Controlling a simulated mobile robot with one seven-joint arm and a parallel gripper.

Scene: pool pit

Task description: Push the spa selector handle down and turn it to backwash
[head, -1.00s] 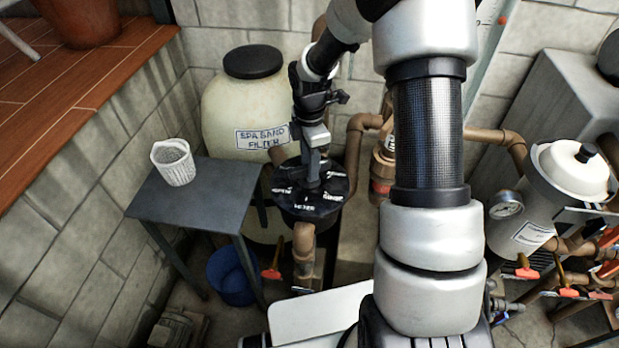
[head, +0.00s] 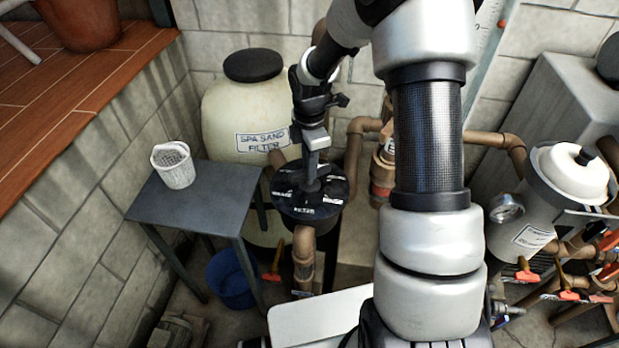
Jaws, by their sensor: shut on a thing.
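The spa selector valve (head: 318,212) is a round black head with white position labels, in front of the cream tank marked "SPA SAND FILTER" (head: 245,105). The label nearest me reads "FILTER"; the other labels are too small or covered to read. My gripper (head: 312,172) points down over the middle of the valve and is shut on the selector handle (head: 311,186). The handle is mostly hidden by the gripper, so which label it points at cannot be told.
A grey table (head: 200,205) with a white basket (head: 173,165) stands left of the valve. A blue bucket (head: 230,278) is under it. Brown pipes (head: 303,250) run below and right of the valve. A white filter housing (head: 545,205) stands at the right.

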